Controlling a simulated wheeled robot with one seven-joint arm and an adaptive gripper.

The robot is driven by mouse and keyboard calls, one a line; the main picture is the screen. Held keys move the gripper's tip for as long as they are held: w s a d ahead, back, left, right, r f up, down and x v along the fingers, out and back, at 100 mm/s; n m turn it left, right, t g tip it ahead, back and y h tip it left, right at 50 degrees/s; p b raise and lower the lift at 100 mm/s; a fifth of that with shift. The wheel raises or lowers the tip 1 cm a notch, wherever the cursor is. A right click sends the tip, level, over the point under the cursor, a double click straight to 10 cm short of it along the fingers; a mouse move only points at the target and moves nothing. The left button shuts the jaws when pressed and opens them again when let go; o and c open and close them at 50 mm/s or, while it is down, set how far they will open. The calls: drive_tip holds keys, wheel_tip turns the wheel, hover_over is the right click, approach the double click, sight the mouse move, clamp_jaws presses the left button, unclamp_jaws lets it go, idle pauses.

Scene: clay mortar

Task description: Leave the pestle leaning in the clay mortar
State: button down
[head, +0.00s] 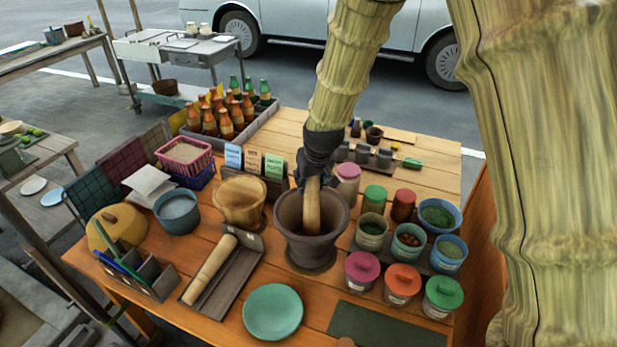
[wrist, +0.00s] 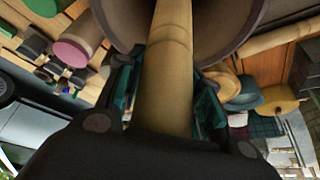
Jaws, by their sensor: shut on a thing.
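The clay mortar (head: 291,240) is a dark brown bowl standing on the wooden table. The wooden pestle (head: 312,208) is inside it, nearly upright, with its lower end down in the bowl. My gripper (head: 312,177) is above the back of the mortar's rim, shut on the pestle's upper part. In the wrist view the pestle (wrist: 169,60) runs between the two fingers of my gripper (wrist: 168,95) into the mortar (wrist: 225,30). Whether the pestle's tip touches the bowl's floor is hidden.
A second wooden pestle-like roller (head: 210,270) lies in a grey tray (head: 247,262) to the left. A wooden bowl (head: 240,200) stands close left of the mortar. Several spice pots, including a green-topped one (head: 373,198), stand close right. A green plate (head: 273,311) lies in front.

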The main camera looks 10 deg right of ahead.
drive_tip(key=shift+f+b, duration=0.95)
drive_tip(key=shift+f, duration=1.25)
drive_tip(key=c, duration=0.9)
unclamp_jaws()
drive_tip(key=v, duration=1.2)
drive_tip(key=shift+a, duration=0.1)
